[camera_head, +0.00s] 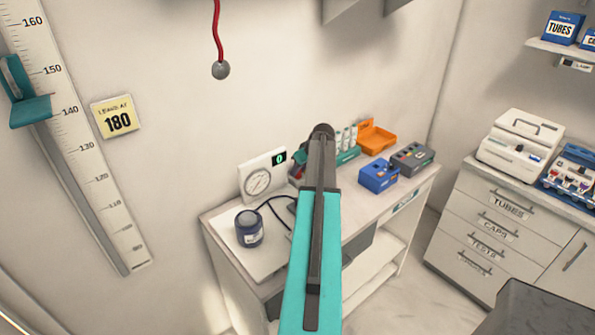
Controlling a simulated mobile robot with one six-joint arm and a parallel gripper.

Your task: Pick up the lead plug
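I cannot make out a lead plug for certain. A thin black lead (268,203) lies on the white desk (216,226), in a loop right of a dark blue roll (249,229) and in front of a white dial gauge (259,183). Its right part passes towards my arm, which covers the middle of the desk, so an end there may be hidden. My teal and dark grey arm reaches up from the bottom of the view. I see no gripper fingers.
A blue box (378,176), a grey box (412,158) and an open orange case (376,137) stand at the desk's right. A red cord with a grey ball (221,70) hangs above. A drawer cabinet (492,225) stands right; floor shows between it and the desk.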

